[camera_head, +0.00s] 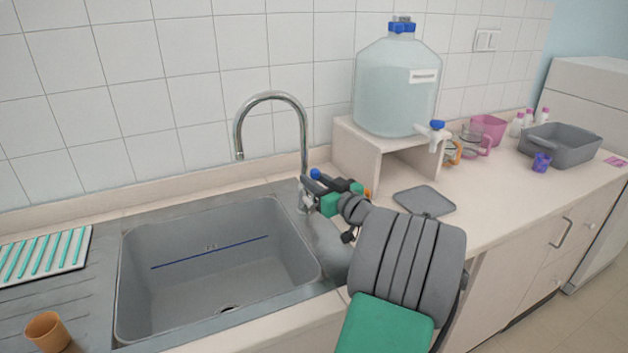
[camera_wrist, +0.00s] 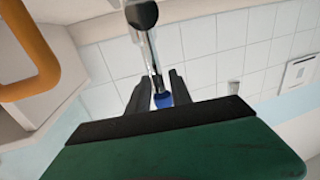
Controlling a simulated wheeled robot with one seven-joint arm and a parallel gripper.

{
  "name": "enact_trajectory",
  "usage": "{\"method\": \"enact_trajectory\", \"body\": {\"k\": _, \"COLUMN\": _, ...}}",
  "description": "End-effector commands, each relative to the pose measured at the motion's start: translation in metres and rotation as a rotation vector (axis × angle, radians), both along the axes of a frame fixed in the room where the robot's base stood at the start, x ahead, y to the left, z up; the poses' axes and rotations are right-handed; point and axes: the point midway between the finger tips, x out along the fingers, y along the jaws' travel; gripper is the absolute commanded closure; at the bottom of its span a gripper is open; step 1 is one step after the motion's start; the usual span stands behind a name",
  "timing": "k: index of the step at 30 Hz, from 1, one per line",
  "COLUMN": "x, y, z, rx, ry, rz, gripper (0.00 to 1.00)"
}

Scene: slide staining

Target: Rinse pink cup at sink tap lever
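The chrome sink tap (camera_head: 303,135) arches over the grey sink basin (camera_head: 140,290). Its lever ends in a blue knob (camera_head: 315,174), which also shows in the wrist view (camera_wrist: 162,100). My gripper (camera_head: 312,188) is at the tap's base, with the lever knob between its two dark fingers (camera_wrist: 160,86). The fingers stand apart; whether either touches the knob is unclear. No cup is in my gripper. A pink tub-like cup (camera_head: 488,127) stands on the far counter at the right, beside a clear mug with a pink handle (camera_head: 485,144). No water stream is visible.
A large water bottle (camera_head: 395,85) stands on a beige stand (camera_head: 350,160) right of the tap. A grey mat (camera_head: 424,201) and grey tub (camera_head: 570,148) lie farther right. An orange cup (camera_head: 47,332) stands left of the basin. An orange loop (camera_wrist: 28,50) shows in the wrist view.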

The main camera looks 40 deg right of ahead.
Motion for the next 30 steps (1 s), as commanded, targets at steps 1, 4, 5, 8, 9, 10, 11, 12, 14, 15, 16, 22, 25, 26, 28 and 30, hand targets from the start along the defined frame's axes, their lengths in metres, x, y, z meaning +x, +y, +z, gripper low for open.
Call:
{"method": "enact_trajectory", "body": {"k": 1, "x": -0.0001, "y": -0.0001, "z": 0.0, "rx": 0.0, "ry": 0.0, "rz": 0.0, "gripper": 0.79}}
{"method": "enact_trajectory", "body": {"k": 4, "x": -0.0002, "y": -0.0001, "z": 0.0001, "rx": 0.0, "ry": 0.0, "rz": 0.0, "gripper": 0.87}}
{"method": "enact_trajectory", "body": {"k": 5, "x": -0.0002, "y": -0.0001, "z": 0.0002, "rx": 0.0, "ry": 0.0, "rz": 0.0, "gripper": 0.9}}
{"method": "enact_trajectory", "body": {"k": 8, "x": -0.0002, "y": -0.0001, "z": 0.0005, "rx": 0.0, "ry": 0.0, "rz": 0.0, "gripper": 0.98}}
{"method": "enact_trajectory", "body": {"k": 9, "x": -0.0002, "y": -0.0002, "z": 0.0006, "rx": -0.001, "ry": -0.001, "rz": 0.0, "gripper": 1.0}}
{"method": "enact_trajectory", "body": {"k": 10, "x": -0.0002, "y": -0.0002, "z": 0.0008, "rx": -0.001, "ry": -0.001, "rz": 0.0, "gripper": 1.0}}
{"method": "enact_trajectory", "body": {"k": 11, "x": -0.0002, "y": -0.0002, "z": 0.001, "rx": -0.001, "ry": -0.001, "rz": 0.0, "gripper": 1.0}}
{"method": "enact_trajectory", "body": {"k": 12, "x": -0.0002, "y": -0.0002, "z": 0.0013, "rx": -0.001, "ry": -0.002, "rz": 0.0, "gripper": 1.0}}
{"method": "enact_trajectory", "body": {"k": 14, "x": -0.0002, "y": -0.0002, "z": 0.0018, "rx": -0.002, "ry": -0.002, "rz": 0.0, "gripper": 1.0}}
{"method": "enact_trajectory", "body": {"k": 15, "x": -0.0002, "y": -0.0002, "z": 0.0021, "rx": -0.002, "ry": -0.003, "rz": 0.0, "gripper": 1.0}}
{"method": "enact_trajectory", "body": {"k": 16, "x": -0.0001, "y": -0.0002, "z": 0.0023, "rx": -0.003, "ry": -0.003, "rz": 0.0, "gripper": 1.0}}
{"method": "enact_trajectory", "body": {"k": 22, "x": 0.0, "y": -0.0002, "z": 0.0041, "rx": -0.006, "ry": -0.006, "rz": 0.0, "gripper": 1.0}}
{"method": "enact_trajectory", "body": {"k": 25, "x": 0.0, "y": -0.0002, "z": 0.0051, "rx": -0.007, "ry": -0.006, "rz": 0.0, "gripper": 1.0}}
{"method": "enact_trajectory", "body": {"k": 26, "x": 0.0001, "y": -0.0002, "z": 0.0053, "rx": -0.007, "ry": -0.007, "rz": 0.0, "gripper": 1.0}}
{"method": "enact_trajectory", "body": {"k": 28, "x": 0.0001, "y": -0.0003, "z": 0.006, "rx": -0.008, "ry": -0.008, "rz": 0.0, "gripper": 1.0}}
{"method": "enact_trajectory", "body": {"k": 30, "x": 0.0002, "y": -0.0003, "z": 0.0067, "rx": -0.009, "ry": -0.009, "rz": 0.0, "gripper": 1.0}}
